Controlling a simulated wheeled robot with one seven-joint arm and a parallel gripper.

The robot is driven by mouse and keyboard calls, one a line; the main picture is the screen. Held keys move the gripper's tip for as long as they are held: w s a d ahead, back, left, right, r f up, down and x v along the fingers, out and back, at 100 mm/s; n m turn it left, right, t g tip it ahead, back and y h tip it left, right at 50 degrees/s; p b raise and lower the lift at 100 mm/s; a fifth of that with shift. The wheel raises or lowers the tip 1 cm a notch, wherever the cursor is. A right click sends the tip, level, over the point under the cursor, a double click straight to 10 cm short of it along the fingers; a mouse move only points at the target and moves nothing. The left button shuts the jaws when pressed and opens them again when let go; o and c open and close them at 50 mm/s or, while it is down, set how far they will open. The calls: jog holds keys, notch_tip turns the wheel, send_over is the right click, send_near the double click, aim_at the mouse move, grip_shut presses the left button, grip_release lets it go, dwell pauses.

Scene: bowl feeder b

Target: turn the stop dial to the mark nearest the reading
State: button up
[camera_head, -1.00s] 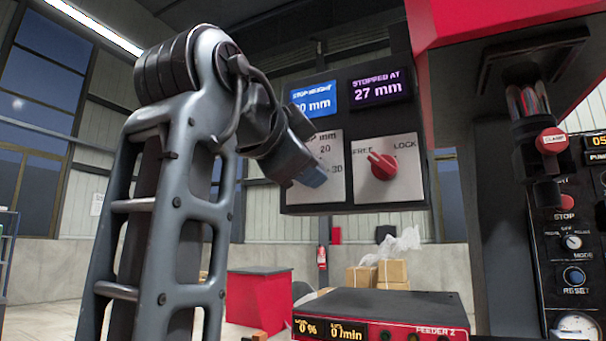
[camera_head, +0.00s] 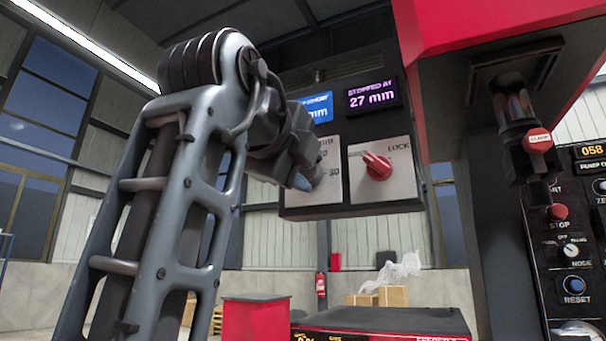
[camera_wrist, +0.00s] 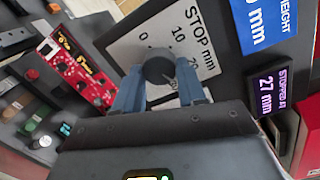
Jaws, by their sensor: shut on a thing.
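The stop dial (camera_wrist: 160,70) is a dark round knob on a pale plate marked STOP mm (camera_wrist: 125,45), with 0, 10, 20 and more marks. My gripper (camera_wrist: 158,85) is shut on the dial, one blue-grey finger on each side, in the wrist view. In the head view my gripper (camera_head: 305,182) is at the plate and mostly hides the dial. Which mark the dial points to is hard to tell. A purple-lettered display (camera_head: 374,96) reads STOPPED AT 27 mm. The blue stop height display (camera_head: 318,107) is partly covered by my arm, its number hidden.
A red lock knob (camera_head: 377,165) sits right of the stop plate on the same dark panel. A red clamp knob (camera_head: 538,141) and a column of buttons (camera_head: 575,240) are farther right. A red-fronted feeder (camera_head: 385,320) stands below.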

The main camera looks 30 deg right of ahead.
jog(key=m, duration=0.2)
jog(key=m+b, duration=0.1)
jog(key=m, duration=0.1)
jog(key=shift+f+m, duration=0.2)
jog(key=shift+m, duration=0.2)
dwell(0.4)
jog(key=o, duration=1.1)
jog(key=shift+c, duration=0.2)
jog(key=shift+r, duration=0.1)
jog(key=v, duration=0.7)
jog(key=shift+s+a, duration=0.3)
jog(key=shift+f, duration=0.2)
